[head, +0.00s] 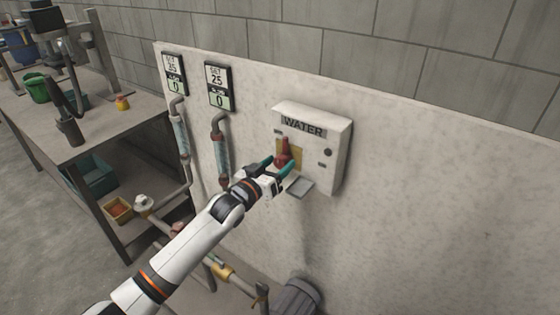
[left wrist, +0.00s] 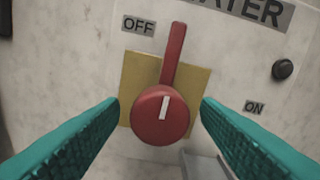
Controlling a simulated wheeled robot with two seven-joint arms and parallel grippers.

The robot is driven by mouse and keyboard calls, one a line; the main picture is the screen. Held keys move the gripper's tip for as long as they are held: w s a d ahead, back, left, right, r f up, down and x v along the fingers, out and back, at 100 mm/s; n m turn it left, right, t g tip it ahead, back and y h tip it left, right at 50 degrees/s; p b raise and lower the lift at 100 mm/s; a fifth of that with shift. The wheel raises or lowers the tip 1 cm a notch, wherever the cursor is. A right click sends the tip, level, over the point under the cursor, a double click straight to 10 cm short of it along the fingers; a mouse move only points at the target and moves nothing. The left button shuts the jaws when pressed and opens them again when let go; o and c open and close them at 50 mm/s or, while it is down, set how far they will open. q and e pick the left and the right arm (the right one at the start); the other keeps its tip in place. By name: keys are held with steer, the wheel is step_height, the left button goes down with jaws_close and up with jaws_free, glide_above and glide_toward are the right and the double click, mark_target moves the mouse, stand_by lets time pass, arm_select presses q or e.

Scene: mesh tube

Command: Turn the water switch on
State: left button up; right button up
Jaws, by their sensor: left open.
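The white water switch box (head: 337,152) with a "WATER" label is mounted on the pale wall panel. Its red switch (head: 284,150) sits on a yellow plate and shows large in the left wrist view (left wrist: 163,112). The switch's lever points up, tilted slightly right, nearer the "OFF" label (left wrist: 139,27) than the "ON" label (left wrist: 254,107). My left gripper (head: 275,164) is open at the switch, with green fingers on either side of the round red knob. In the left wrist view a gap shows between each finger and the knob. My right gripper is not in view.
Two display panels (head: 219,87) and pipes with clear tubes (head: 221,155) are on the wall panel left of the box. A grey workbench (head: 110,125) with tools stands at the far left. The wall right of the box is bare.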

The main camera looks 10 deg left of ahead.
arm_select(q)
steer(key=shift+w+d, duration=0.3)
steer(key=shift+w, duration=0.35)
steer(key=c, duration=1)
